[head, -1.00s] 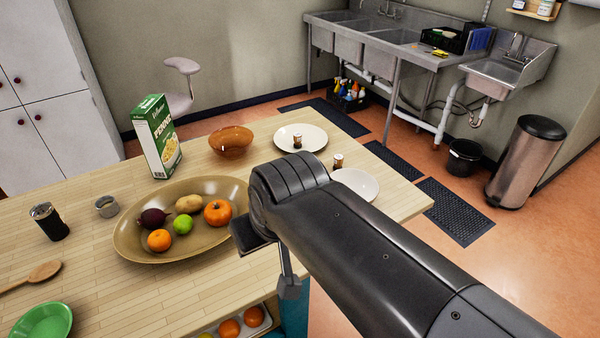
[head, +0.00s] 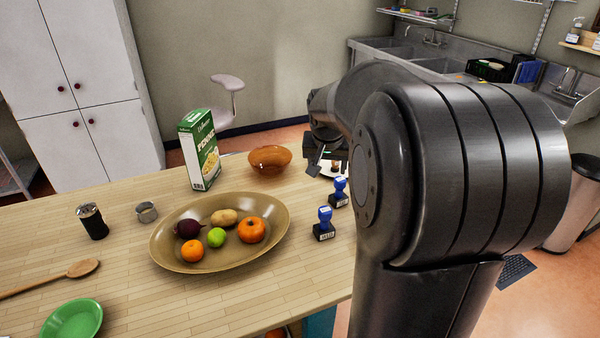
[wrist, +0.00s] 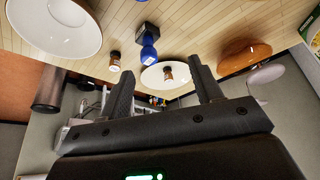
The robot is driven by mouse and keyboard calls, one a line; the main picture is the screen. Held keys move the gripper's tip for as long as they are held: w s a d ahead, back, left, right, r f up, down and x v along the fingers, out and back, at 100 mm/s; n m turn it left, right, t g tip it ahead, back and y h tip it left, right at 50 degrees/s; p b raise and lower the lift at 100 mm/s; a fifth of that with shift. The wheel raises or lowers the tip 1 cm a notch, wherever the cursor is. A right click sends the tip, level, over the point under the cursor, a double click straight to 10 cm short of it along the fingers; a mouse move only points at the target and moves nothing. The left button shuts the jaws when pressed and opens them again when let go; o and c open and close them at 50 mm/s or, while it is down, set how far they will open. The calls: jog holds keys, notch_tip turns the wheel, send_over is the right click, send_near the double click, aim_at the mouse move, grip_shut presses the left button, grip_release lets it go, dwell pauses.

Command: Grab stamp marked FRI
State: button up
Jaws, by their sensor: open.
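Two stamps with blue handles and dark bases stand upright on the table: a nearer stamp (head: 324,224) and a farther stamp (head: 338,193). Their base labels are too small to read, so I cannot tell which is FRI. My gripper (head: 326,160) is at the far right part of the table, beyond both stamps in the head view, partly hidden by my arm. In the wrist view my gripper (wrist: 160,70) is open with nothing between its fingers. One blue-handled stamp (wrist: 149,48) shows there, beyond the fingertips and apart from them.
A large oval dish (head: 165,255) of fruit and vegetables lies left of the stamps. An orange bowl (head: 270,160) and a pasta box (head: 200,150) stand behind it.

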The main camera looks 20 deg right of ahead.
jog(key=m, duration=0.1)
send_near(341, 178)
jog(key=f, duration=0.2)
jog(key=shift+m+g, duration=0.3)
jog(key=x, duration=0.5)
jog(key=shift+w+d+f, duration=0.15)
jog(key=shift+w+d, duration=0.1)
jog(key=shift+w, duration=0.2)
jog(key=x, duration=0.5)
jog(key=shift+a+f, duration=0.2)
jog(key=shift+a, duration=0.05)
jog(key=c, duration=1.2)
